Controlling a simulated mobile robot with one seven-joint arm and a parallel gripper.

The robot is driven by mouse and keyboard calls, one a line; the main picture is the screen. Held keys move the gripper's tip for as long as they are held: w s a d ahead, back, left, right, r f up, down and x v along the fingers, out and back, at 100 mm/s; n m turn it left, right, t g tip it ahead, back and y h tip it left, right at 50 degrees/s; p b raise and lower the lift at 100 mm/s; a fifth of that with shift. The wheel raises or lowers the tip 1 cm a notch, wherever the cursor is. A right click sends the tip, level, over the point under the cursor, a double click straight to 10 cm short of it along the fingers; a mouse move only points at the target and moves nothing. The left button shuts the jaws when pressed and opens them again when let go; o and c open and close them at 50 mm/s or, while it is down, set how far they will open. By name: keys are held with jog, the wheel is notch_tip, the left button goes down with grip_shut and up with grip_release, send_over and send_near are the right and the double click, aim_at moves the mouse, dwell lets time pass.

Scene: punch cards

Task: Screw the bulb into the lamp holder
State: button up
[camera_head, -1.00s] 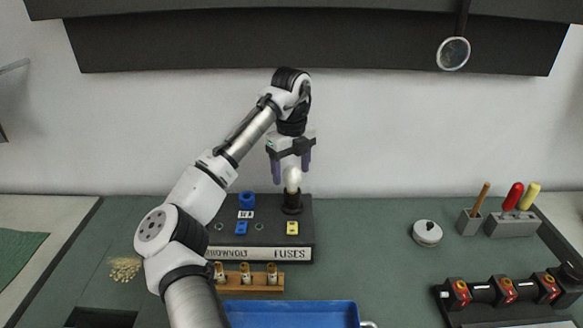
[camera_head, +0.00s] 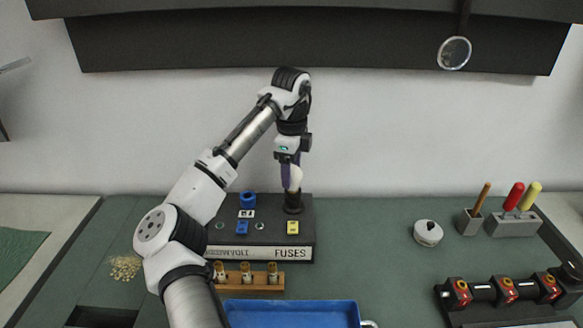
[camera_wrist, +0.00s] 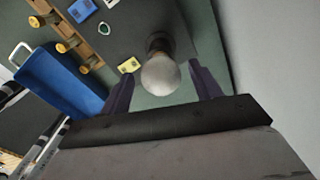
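The white bulb (camera_head: 296,177) stands upright at the top of the black lamp holder (camera_head: 293,204) on the dark panel box. In the wrist view the bulb (camera_wrist: 160,75) appears between the two purple fingers of my gripper (camera_wrist: 161,72), with a gap on each side. My gripper (camera_head: 291,182) is open and points down around the bulb, apparently not touching it. In the head view one finger partly covers the bulb, and the far finger is hidden.
The panel box (camera_head: 265,254) carries blue and yellow parts. A wooden rack (camera_head: 248,287) of fuses and a blue tray (camera_head: 290,306) lie in front. A white round object (camera_head: 428,233) and tool blocks (camera_head: 512,228) stand right. Green table between is free.

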jog(key=c, duration=0.8)
jog(key=m, duration=1)
jog(key=shift+w+d, duration=0.1)
jog(key=shift+d, duration=0.05)
jog(key=m, duration=0.6)
jog(key=shift+d, duration=0.1)
jog(key=o, duration=1)
